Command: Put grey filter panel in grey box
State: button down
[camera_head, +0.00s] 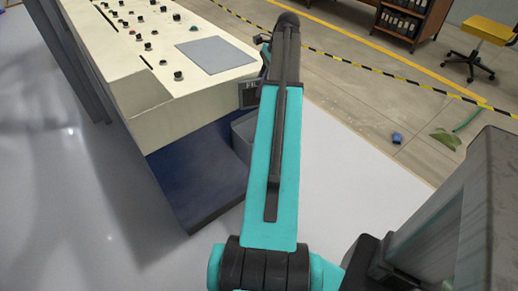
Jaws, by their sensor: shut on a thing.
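The grey filter panel (248,95), dark with partly readable white lettering, hangs just off the console's right edge. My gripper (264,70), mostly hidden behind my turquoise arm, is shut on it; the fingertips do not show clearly. The panel's right part is hidden by my arm. The grey box (241,142) stands low beside the console's blue base, below the panel and apart from it. My arm hides the box's right side, and its inside is hardly visible.
The cream console (190,105) with knobs and a flat grey plate (217,54) stands close on the left. Yellow-black tape (375,68) crosses behind. A blue object (397,138) and green item (446,138) lie on the right floor. Pale floor in front is clear.

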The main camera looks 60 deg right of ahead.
jog(key=shift+w+a, duration=0.15)
jog(key=shift+w, duration=0.05)
jog(key=shift+f, duration=0.35)
notch_tip(320, 180, down, 23)
jog(key=p, duration=0.1)
dwell(0.5)
jog(key=shift+w, duration=0.1)
jog(key=shift+a+f, duration=0.1)
jog(key=shift+f, duration=2.05)
jog(key=shift+f, duration=0.1)
jog(key=c, duration=1.7)
grip_release()
